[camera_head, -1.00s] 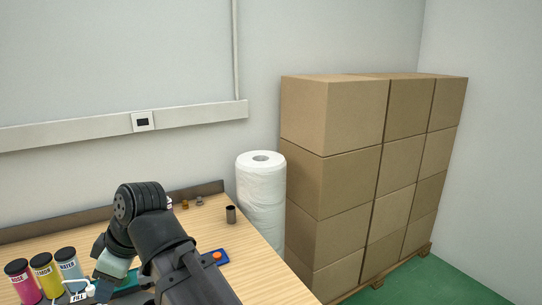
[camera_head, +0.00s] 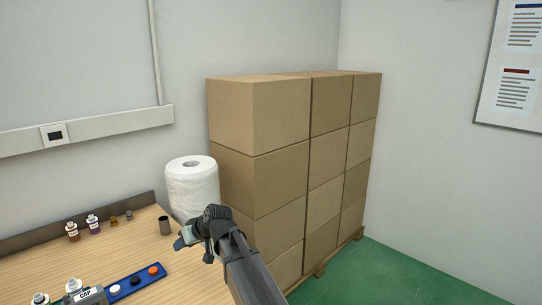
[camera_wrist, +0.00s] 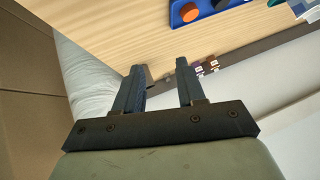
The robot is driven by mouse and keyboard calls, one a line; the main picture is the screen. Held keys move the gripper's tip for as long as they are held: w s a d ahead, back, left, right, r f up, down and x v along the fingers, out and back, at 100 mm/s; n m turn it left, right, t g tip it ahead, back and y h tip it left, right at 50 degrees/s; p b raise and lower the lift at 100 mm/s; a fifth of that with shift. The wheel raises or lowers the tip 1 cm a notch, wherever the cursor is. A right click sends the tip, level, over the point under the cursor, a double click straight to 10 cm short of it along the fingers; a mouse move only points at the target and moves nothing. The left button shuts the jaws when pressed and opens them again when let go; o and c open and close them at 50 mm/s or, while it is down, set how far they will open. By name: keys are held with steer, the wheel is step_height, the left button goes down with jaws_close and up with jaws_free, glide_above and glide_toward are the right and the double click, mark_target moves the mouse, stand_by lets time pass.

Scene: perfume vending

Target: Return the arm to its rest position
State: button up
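My gripper (camera_wrist: 160,88) shows in the wrist view with its two dark fingers apart and nothing visible between them. In the head view my arm reaches up from the bottom, and its wrist end is in front of the white roll and the cardboard boxes, by the right edge of the wooden table (camera_head: 110,245). The fingertips are hard to make out in the head view.
A white roll (camera_head: 191,185) and stacked cardboard boxes (camera_head: 262,115) stand right of the table. A dark cup (camera_head: 165,226), small bottles (camera_head: 72,232) and a blue tray (camera_head: 140,280) are on the table. Green floor (camera_head: 400,275) is clear at right.

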steer(key=w+d+f+m+t+h, duration=0.1)
steer(key=w+d+f+m, duration=0.2)
steer(key=w+d+f, duration=0.5)
steer(key=w+d+f+m+t+h, duration=0.1)
steer(key=w+d+f+m, duration=0.25)
steer(key=d+f, duration=0.85)
steer(key=s+d+f+m+g+h, duration=0.15)
steer(key=s+d+f, duration=0.35)
steer(key=d+f, duration=0.55)
steer(key=s+d+f+g+h, duration=0.15)
steer(key=s+d+f, duration=0.5)
steer(key=f, duration=0.75)
steer(key=s+d+f+g, duration=0.25)
steer(key=s+f, duration=0.25)
steer(key=s, duration=0.3)
steer(key=s+d+f+g, duration=0.1)
steer(key=s+d+f, duration=0.3)
steer(key=s, duration=0.5)
steer(key=s+d+g+h, duration=0.1)
steer(key=s+g+h, duration=0.2)
steer(key=s, duration=2.7)
steer(key=g, duration=0.3)
steer(key=shift+s+d+m, duration=0.25)
steer(key=shift+s+m, duration=0.05)
